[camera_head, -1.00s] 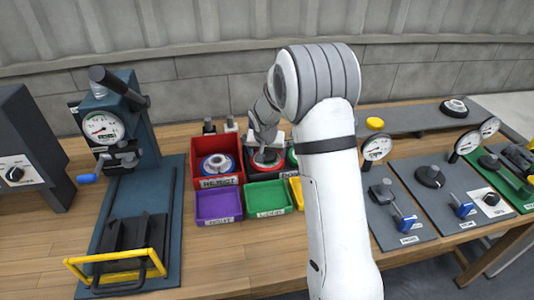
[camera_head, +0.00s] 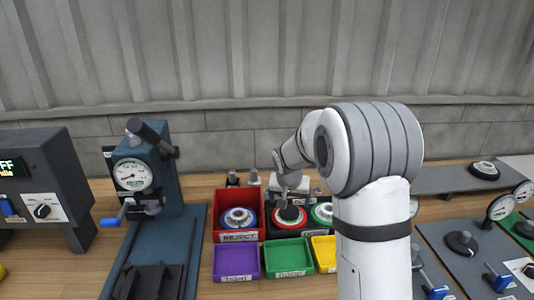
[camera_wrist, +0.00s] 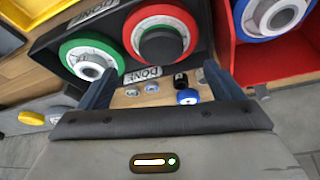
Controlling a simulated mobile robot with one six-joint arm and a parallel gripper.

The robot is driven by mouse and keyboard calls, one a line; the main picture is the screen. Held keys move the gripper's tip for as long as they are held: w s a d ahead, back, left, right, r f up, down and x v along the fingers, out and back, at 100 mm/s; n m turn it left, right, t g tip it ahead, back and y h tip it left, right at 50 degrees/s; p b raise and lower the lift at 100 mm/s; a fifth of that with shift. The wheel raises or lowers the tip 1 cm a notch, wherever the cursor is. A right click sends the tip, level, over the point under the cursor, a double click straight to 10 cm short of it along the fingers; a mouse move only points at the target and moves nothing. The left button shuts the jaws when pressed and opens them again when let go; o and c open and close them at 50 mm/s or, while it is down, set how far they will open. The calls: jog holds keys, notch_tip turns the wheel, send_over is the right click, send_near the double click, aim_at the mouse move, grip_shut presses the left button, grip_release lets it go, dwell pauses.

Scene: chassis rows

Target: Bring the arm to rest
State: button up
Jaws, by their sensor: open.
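My white arm rises at the right of the head view, and my gripper (camera_head: 290,196) hangs over the back of the dark tray. In the wrist view my gripper (camera_wrist: 160,88) is open, its two dark fingers wide apart with nothing held between them. Beyond the fingertips lie a red-ringed disc with a dark centre (camera_wrist: 160,43) and a green-ringed disc (camera_wrist: 90,68), both in the dark tray (camera_wrist: 212,22) with DONE labels. The gripper looks close above this tray; whether it touches cannot be told.
A red REJECT bin (camera_head: 238,237) with a blue-ringed disc stands left of the dark tray. Purple (camera_head: 236,263), green (camera_head: 289,259) and yellow (camera_head: 324,254) bins sit in front. A blue press with a dial (camera_head: 150,200) stands left; gauge plates lie right.

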jog(key=s+d+r+n, duration=0.1)
jog(key=s+r, duration=0.3)
jog(key=s, duration=0.3)
jog(key=s+d+r, duration=0.1)
jog(key=s+r, duration=0.3)
jog(key=s, duration=0.4)
jog(key=s+n+g+y, duration=0.1)
jog(key=s+n, duration=0.1)
jog(key=s, duration=1.6)
jog(key=shift+s+a+g, duration=0.3)
jog(key=shift+s+a, duration=0.05)
